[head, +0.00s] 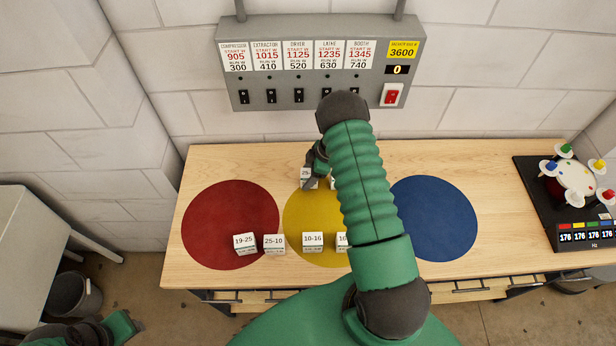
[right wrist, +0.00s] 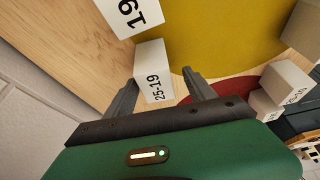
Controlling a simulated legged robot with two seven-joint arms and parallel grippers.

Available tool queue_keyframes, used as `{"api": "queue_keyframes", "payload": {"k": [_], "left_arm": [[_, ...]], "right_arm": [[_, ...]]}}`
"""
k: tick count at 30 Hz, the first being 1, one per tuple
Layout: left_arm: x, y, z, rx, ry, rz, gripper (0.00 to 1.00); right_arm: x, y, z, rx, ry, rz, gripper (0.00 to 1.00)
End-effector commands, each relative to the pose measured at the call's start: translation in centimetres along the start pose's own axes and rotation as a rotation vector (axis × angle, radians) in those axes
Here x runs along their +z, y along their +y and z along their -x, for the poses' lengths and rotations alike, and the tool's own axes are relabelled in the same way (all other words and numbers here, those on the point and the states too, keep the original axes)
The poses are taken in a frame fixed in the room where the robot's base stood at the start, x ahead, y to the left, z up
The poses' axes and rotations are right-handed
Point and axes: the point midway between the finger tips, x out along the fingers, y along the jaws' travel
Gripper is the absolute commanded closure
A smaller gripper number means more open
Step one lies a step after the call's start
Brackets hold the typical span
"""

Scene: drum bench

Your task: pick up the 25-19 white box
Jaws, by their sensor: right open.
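The white 25-19 box (head: 306,173) stands at the back edge of the yellow circle in the head view, partly covered by my right gripper (head: 316,168). In the right wrist view the 25-19 box (right wrist: 153,62) shows its printed label, with its near end between the two dark fingers of my right gripper (right wrist: 160,75). The fingers are open, with a visible gap on the right side of the box.
Another white box (right wrist: 126,14) marked 19 stands close beyond the 25-19 box. Boxes 19-25 (head: 245,241), 25-10 (head: 273,242) and 10-16 (head: 313,240) stand along the front, with another partly behind my arm. A switch panel (head: 310,88) hangs on the wall. The blue circle (head: 435,218) is clear.

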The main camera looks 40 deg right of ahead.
Motion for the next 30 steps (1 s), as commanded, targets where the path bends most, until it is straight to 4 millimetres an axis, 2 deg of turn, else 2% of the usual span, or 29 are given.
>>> {"api": "queue_keyframes", "payload": {"k": [1,5,11,14,26,30], "left_arm": [[-0.2,0.0,0.9,0.0,0.0,0.0,0.64],[-0.3,0.0,1.1,0.0,0.0,0.0,0.64],[-0.2,0.0,0.9,0.0,0.0,-0.001,0.64],[-0.2,0.0,0.9,0.0,0.0,-0.001,0.64],[-0.2,0.0,0.9,0.0,0.0,0.0,0.64],[-0.2,0.0,0.9,0.0,0.0,0.0,0.64]], "right_arm": [[-0.2,0.1,-0.5,-0.002,0.001,-0.002,0.36],[-0.1,0.1,-2.4,-0.001,0.0,-0.002,0.36],[-0.1,0.1,-2.8,0.0,0.0,-0.001,0.36],[-0.2,0.1,-2.7,0.001,0.0,0.0,0.47],[-0.1,0.1,-2.7,0.0,0.0,0.0,0.99],[-0.1,0.2,-2.7,0.001,0.0,0.0,1.0]]}}
